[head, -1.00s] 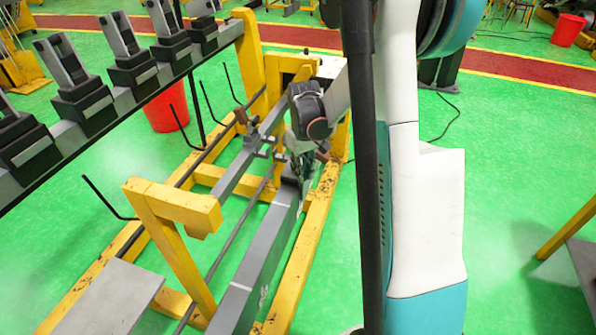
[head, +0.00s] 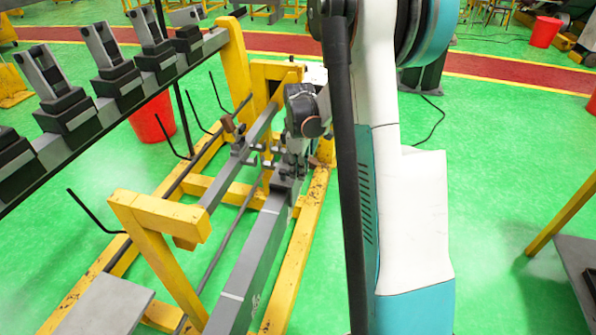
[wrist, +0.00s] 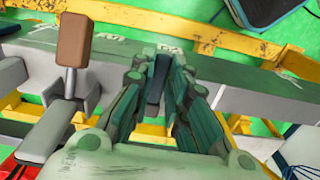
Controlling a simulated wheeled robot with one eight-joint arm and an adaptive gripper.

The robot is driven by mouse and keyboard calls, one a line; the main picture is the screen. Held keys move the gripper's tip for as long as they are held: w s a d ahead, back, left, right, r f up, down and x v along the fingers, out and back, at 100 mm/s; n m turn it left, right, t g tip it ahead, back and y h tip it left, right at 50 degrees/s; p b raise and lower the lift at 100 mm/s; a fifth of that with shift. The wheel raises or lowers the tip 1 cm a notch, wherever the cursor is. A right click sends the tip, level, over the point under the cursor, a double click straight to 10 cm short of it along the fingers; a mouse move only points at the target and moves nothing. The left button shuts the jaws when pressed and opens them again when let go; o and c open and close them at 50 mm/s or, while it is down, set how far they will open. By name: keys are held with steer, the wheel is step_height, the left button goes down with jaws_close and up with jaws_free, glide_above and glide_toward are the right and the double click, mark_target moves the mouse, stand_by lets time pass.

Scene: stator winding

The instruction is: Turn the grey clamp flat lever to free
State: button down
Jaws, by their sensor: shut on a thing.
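My gripper (wrist: 155,95) has its green fingers closed in around a dark grey flat lever (wrist: 156,78) in the wrist view. The lever stands up between the fingertips, above the grey beam. In the head view my gripper (head: 293,165) is at the far end of the long grey beam (head: 243,270), small and partly hidden by my arm. The lever cannot be made out clearly there. The clamp's lower part is hidden by the fingers in the wrist view.
A brown-handled lever (wrist: 73,40) on a grey clamp stands left of my fingers. Yellow frame beams (head: 165,215) surround the grey beam. A rail with black blocks (head: 115,85) runs at upper left. A red bin (head: 152,118) stands behind it.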

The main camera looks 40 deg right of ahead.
steer(key=shift+w+d, duration=0.1)
stand_by(0.5)
steer(key=c, duration=1.6)
jaws_free()
steer(key=shift+o, duration=0.2)
step_height(320, 180, up, 12)
